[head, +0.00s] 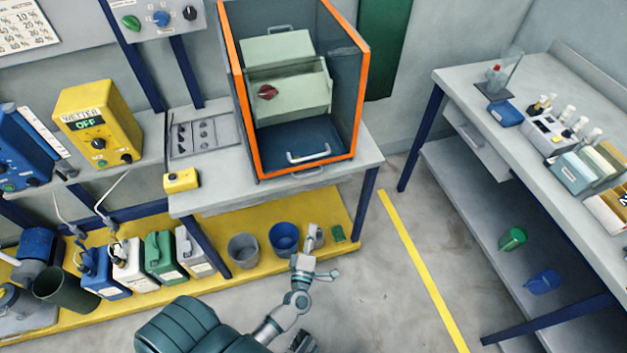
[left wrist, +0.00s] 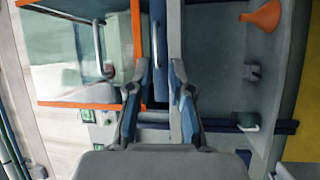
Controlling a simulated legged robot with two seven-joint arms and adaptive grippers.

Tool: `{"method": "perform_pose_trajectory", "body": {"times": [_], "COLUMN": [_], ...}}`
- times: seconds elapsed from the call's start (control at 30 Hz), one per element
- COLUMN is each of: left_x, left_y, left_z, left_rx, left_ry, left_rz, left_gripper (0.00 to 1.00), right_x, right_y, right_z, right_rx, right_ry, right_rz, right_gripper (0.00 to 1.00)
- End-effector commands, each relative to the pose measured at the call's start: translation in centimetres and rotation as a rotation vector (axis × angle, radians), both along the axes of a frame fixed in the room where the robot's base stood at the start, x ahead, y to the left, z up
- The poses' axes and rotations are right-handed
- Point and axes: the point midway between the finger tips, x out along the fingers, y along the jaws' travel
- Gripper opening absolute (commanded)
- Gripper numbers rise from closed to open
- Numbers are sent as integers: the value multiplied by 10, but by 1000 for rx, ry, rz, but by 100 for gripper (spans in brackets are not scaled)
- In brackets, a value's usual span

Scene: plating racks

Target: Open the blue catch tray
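The blue catch tray (head: 285,135) sits in the bottom of the orange-edged cabinet (head: 364,105), with a pale bar handle (head: 308,156) at its front. The tray looks pushed in. My left gripper (head: 315,237) is low in front of the bench, below the handle in the head view. In the left wrist view its two fingers (left wrist: 157,90) are apart with nothing between them. The handle (left wrist: 156,45) shows beyond the fingertips, roughly in line with the gap and apart from them. My right gripper is not in view.
The grey bench (head: 225,200) carries the cabinet and a small yellow box (head: 181,180). A blue bucket (head: 284,238) and a grey bucket (head: 243,250) stand on the yellow lower shelf. Open floor lies right of the bench, up to another bench (head: 480,90).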

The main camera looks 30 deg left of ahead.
Motion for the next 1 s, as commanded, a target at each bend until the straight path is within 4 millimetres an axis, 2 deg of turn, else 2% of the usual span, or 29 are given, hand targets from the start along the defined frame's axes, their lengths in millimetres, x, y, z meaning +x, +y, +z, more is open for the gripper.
{"method": "perform_pose_trajectory", "body": {"times": [0.13, 0.27, 0.8, 1.0], "left_x": [-2, 10, 118, 141], "left_y": [19, 26, 80, 92], "left_z": [9, 14, 33, 37], "left_rx": [-85, -87, -83, -83], "left_ry": [-58, -63, -60, -59], "left_rz": [84, 89, 85, 86], "left_gripper": [21, 21, 21, 21], "right_x": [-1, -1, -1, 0], "right_y": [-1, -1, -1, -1], "right_z": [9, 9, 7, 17], "right_rx": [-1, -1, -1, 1], "right_ry": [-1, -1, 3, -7], "right_rz": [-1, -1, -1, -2], "right_gripper": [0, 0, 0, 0]}}
